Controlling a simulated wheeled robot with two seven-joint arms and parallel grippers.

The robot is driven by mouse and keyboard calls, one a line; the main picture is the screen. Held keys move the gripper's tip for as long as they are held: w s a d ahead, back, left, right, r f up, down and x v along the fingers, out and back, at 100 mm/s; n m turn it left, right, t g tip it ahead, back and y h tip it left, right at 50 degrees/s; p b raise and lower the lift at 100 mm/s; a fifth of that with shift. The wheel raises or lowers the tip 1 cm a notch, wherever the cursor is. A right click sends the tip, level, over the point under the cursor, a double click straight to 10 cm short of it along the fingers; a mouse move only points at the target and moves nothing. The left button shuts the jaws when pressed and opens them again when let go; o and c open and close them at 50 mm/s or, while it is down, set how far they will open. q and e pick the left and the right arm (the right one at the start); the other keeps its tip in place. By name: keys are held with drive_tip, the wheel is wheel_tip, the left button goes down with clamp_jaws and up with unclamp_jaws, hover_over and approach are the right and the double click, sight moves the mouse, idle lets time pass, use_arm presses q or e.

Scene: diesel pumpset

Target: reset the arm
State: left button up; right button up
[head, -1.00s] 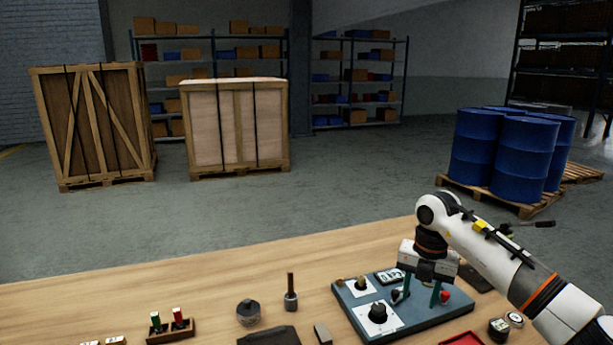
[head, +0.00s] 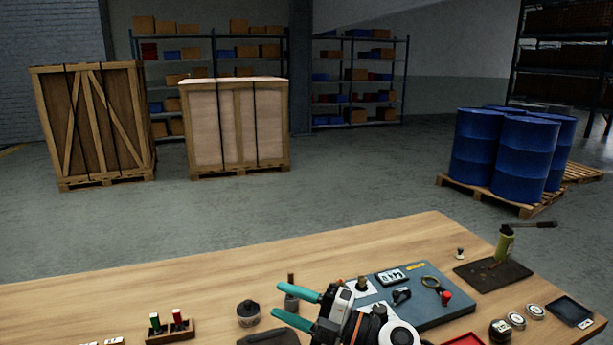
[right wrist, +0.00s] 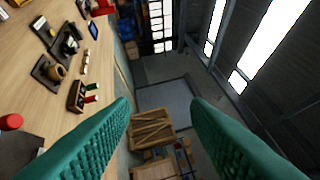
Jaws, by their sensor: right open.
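My right gripper (head: 298,308) is in the lower middle of the head view, with its teal fingers spread and pointing left. Nothing is between the fingers. In the right wrist view its two fingers (right wrist: 160,125) stand wide apart, with the floor and a wooden crate far beyond. My right arm's white and black wrist covers the front left part of the blue-grey control panel (head: 445,308). The panel's black switch (head: 401,296), red button (head: 446,297) and a ring-shaped part (head: 431,282) show beside the wrist. My left gripper is not in view.
The wooden table (head: 160,285) holds a small rack (head: 171,330) with red and green pieces, a dark round pot (head: 248,313), a dark mat (head: 492,274) with a green bottle (head: 505,243), and several gauges at right. Crates and blue drums (head: 525,150) stand beyond it.

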drive_tip(key=s+d+f+m+t+h, duration=0.1)
drive_tip(key=d+f+m+t+h, duration=0.2)
drive_tip(key=d+m+t+h, duration=0.6)
drive_tip(key=s+d+f+m+t+h, duration=0.1)
drive_tip(key=d+f+m+t+h, duration=0.25)
drive_tip(key=d+m+h, duration=0.65)
drive_tip(key=s+d+f+m+g, duration=0.2)
drive_tip(key=s+f+m+g, duration=0.4)
drive_tip(key=f+m, duration=0.15)
drive_tip(key=s+d+f+g, duration=0.1)
drive_tip(key=s+f+g, duration=0.4)
drive_tip(key=s, duration=0.6)
drive_tip(key=s+d+f+g, duration=0.2)
drive_tip(key=s+f+g, duration=0.3)
drive_tip(key=s, duration=0.5)
wheel_tip(320, 180, down, 25)
drive_tip(key=s+g, duration=0.1)
drive_tip(key=s+d+f+g, duration=0.1)
drive_tip(key=s+d+f, duration=0.1)
drive_tip(key=s+f, duration=1.5)
drive_tip(key=shift+d+f+y, duration=0.2)
drive_tip(key=shift+f+y, duration=0.1)
drive_tip(key=shift+f, duration=0.05)
